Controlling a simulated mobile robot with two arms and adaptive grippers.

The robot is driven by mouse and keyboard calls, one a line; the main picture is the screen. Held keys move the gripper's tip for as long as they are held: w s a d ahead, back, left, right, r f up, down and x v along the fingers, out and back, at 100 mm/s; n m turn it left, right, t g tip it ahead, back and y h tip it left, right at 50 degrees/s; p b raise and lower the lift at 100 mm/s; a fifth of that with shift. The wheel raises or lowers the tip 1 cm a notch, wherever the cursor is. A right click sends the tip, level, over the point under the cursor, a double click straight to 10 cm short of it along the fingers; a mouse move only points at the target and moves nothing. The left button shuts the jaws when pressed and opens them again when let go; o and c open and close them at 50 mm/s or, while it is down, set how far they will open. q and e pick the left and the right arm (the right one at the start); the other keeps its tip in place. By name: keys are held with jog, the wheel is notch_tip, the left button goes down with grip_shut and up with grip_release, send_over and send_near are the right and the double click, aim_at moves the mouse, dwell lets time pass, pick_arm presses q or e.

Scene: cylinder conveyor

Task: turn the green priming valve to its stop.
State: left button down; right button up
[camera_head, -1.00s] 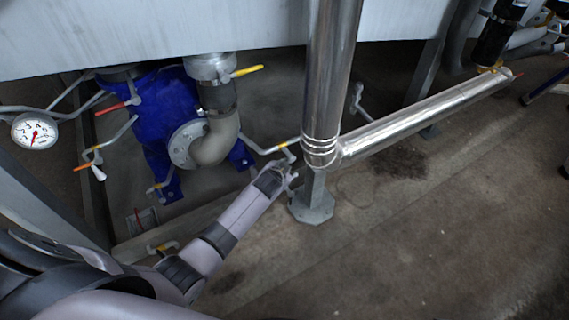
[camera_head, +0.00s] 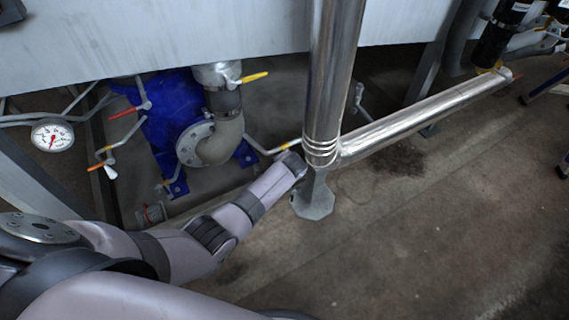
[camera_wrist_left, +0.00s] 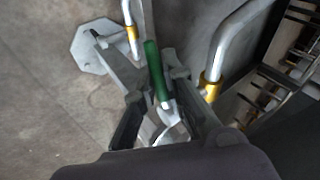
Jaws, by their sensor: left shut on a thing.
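The green priming valve handle (camera_wrist_left: 154,72) is a green-sleeved lever in the left wrist view, running up from a pale metal stem (camera_wrist_left: 171,112). My left gripper (camera_wrist_left: 157,86) has its two dark fingers on either side of the green sleeve and is shut on it. In the head view my left arm reaches in from the lower left to just left of the foot of the shiny vertical pipe (camera_head: 330,85). There the wrist hides the gripper and the green handle. My right gripper is not in view.
A blue pump (camera_head: 172,128) with a grey elbow pipe stands behind my arm. Levers with red (camera_head: 124,113), yellow (camera_head: 254,77) and orange sleeves stick out around it. Yellow-banded pipes (camera_wrist_left: 210,86) flank the handle closely. The floor at right is open.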

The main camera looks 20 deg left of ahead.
pick_arm(q)
jog(key=shift+r+m+g+y, duration=0.5)
jog(key=shift+g+y, duration=0.2)
jog(key=shift+g, duration=0.4)
jog(key=c, duration=1.7)
grip_release()
jog(key=shift+o, duration=0.2)
jog(key=shift+r, duration=0.1)
jog(key=v, duration=1.2)
jog(key=shift+w+d, duration=0.1)
jog(key=shift+d, duration=0.05)
